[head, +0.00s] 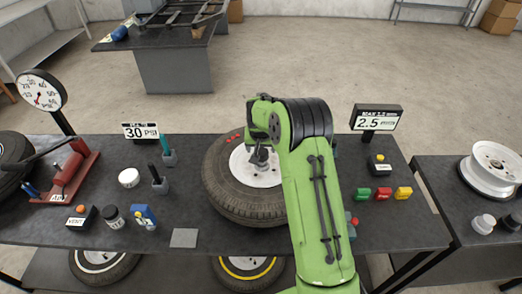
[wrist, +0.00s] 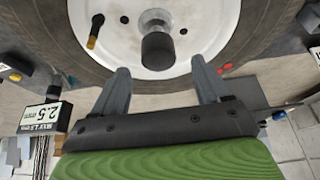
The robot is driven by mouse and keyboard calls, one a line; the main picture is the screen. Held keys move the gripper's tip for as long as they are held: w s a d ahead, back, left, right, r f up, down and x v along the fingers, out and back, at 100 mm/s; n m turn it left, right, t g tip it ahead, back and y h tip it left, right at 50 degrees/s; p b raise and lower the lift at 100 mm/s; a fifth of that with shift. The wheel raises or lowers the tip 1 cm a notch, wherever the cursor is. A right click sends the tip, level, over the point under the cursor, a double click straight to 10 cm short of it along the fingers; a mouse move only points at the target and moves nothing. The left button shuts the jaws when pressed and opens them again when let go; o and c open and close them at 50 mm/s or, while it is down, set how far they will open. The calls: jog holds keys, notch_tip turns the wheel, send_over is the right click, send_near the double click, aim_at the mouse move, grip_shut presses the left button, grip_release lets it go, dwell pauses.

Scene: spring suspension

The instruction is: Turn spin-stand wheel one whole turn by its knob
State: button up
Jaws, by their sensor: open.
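The wheel, a dark tyre (head: 222,190) around a white rim (head: 240,165), lies on the bench in the middle of the head view, partly covered by my arm. In the wrist view the white rim (wrist: 200,25) fills the top, with a black cylinder (wrist: 157,50) on a silver hub at its centre. A small yellow-and-black peg (wrist: 95,30) stands on the rim to the left; I cannot tell which of the two is the knob. My gripper (wrist: 162,83) is open and empty, its fingers just below the black cylinder, apart from the peg. The head view does not show the fingertips clearly.
A red clamp device (head: 72,172), a white cup (head: 129,178) and pen holders are left of the wheel. Green, red and yellow blocks (head: 383,193) and a 2.5 display (head: 376,119) stand right. A white rim (head: 492,168) sits on the right-hand table.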

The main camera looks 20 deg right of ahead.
aim_at(262, 152)
jog(key=x, duration=0.4)
jog(key=shift+w+d+f, duration=0.1)
jog(key=shift+f, duration=0.1)
grip_shut()
jog(key=shift+d+n, duration=0.1)
jog(key=shift+n, duration=0.2)
